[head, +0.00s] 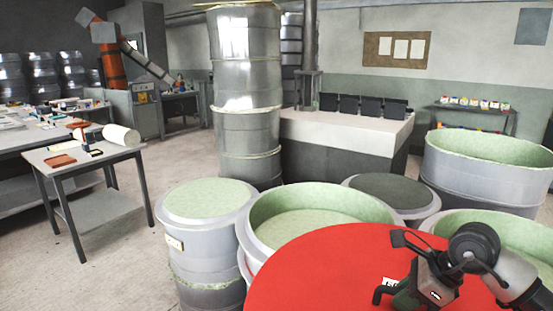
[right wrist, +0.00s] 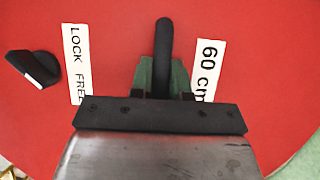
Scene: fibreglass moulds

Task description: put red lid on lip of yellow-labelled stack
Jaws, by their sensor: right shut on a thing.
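The large round red lid (head: 330,270) fills the lower middle of the head view. My right gripper (head: 425,285) is shut on the lid's black handle, which shows in the right wrist view (right wrist: 163,45). That view also shows the lid's red face (right wrist: 270,60), a black knob (right wrist: 32,72) and labels reading "LOCK FREE" and "60 cm". The lid hides part of an open grey mould stack (head: 320,215) with a pale green inside. A grey stack with a pale green top (head: 208,198) stands to its left and bears a small pale yellowish label (head: 174,243). My left gripper is out of view.
A dark-topped drum (head: 392,190) and open green-lined moulds (head: 490,150) (head: 500,235) stand close by on the right. A tall grey stack (head: 247,90) rises behind. A work table (head: 85,160) stands at the left, with clear floor (head: 130,255) before it.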

